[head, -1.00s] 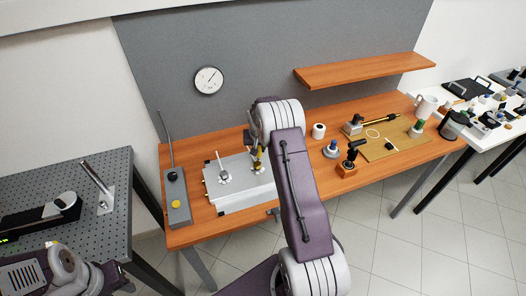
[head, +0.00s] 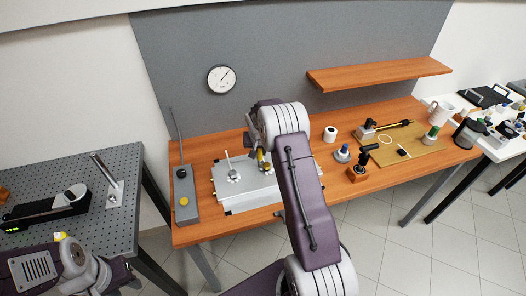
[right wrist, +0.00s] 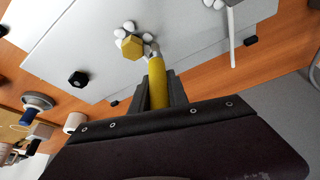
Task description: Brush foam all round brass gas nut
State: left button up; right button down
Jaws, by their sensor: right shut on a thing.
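My right gripper (right wrist: 158,92) is shut on a brush with a yellow handle (right wrist: 157,82). The brush tip is close beside the brass nut (right wrist: 132,47), on its right in the right wrist view; I cannot tell whether they touch. White foam blobs (right wrist: 128,26) lie on the far and left sides of the nut, and another shows by the brush tip. In the head view the yellow handle (head: 261,160) shows beside my right arm, over the pale panel (head: 240,203); the nut is mostly hidden there. My left gripper is not clearly in view.
A second fitting with a pale upright stem (head: 229,160) stands on the panel, left of the brush. A grey box with a yellow button (head: 184,201) is at the bench's left end. A white roll (head: 330,134) and a black-handled tool (head: 363,160) stand to the right.

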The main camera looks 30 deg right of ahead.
aim_at(259, 159)
jog(key=shift+s+a+f+b, duration=0.2)
jog(key=shift+s+a+b, duration=0.8)
jog(key=shift+s, duration=0.2)
jog(key=shift+s+a+r, duration=0.2)
jog(key=shift+s+a, duration=0.05)
jog(key=shift+s, duration=0.1)
notch_tip(259, 159, up, 6)
jog(key=p, duration=0.4)
jog(key=shift+d+r+p, duration=0.1)
jog(key=shift+r+p, duration=0.05)
jog(key=shift+p, duration=0.15)
jog(key=shift+w+f, duration=0.1)
jog(key=shift+f, duration=0.1)
